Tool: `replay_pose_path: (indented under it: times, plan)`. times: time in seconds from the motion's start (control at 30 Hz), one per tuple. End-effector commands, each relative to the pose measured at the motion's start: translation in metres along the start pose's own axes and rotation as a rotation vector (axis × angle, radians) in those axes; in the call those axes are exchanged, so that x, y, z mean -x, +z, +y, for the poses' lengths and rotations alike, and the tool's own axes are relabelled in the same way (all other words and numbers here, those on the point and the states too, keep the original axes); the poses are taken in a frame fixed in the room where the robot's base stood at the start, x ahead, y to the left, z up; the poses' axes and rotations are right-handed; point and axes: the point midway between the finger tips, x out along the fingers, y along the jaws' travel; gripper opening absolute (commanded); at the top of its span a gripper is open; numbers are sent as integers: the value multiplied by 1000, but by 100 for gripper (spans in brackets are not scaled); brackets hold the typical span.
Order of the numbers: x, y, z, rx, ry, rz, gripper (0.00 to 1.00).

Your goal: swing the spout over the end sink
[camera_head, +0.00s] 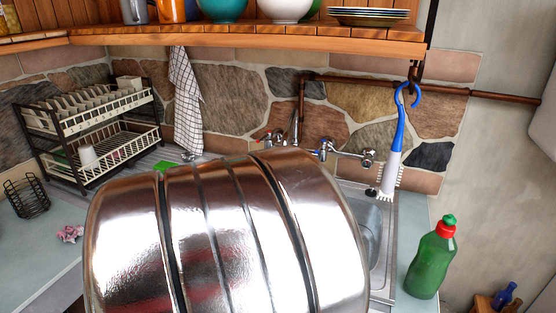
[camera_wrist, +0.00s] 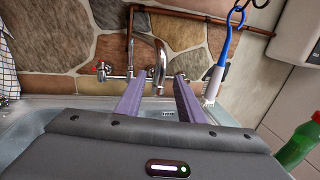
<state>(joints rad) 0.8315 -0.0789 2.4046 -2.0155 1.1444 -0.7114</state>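The metal spout (camera_wrist: 158,62) rises from the wall tap (camera_wrist: 118,77) in the wrist view and curves over at its top. In the head view the spout (camera_head: 295,126) stands against the stone wall, above a large shiny part of my arm. My gripper (camera_wrist: 161,78) is open, with two purple fingers apart and nothing seen held. The spout shows between and beyond the fingertips; I cannot tell whether they touch it. The steel sink (camera_head: 377,228) shows only its right part in the head view. The rest is hidden behind my arm.
A green bottle (camera_head: 430,262) stands on the right counter. A dish rack (camera_head: 95,130) and checked towel (camera_head: 186,100) are at the left. A wooden shelf (camera_head: 250,38) runs above.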

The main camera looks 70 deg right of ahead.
Motion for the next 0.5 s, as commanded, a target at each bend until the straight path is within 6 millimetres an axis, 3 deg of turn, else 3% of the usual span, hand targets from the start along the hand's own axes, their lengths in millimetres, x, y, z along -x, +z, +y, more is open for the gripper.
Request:
replay_pose_path:
  times: [0.2, 0.5]
  plan:
    - [27, 0, 1, 0, 3, 0, 35]
    - [40, 0, 0, 0, 0, 1, 35]
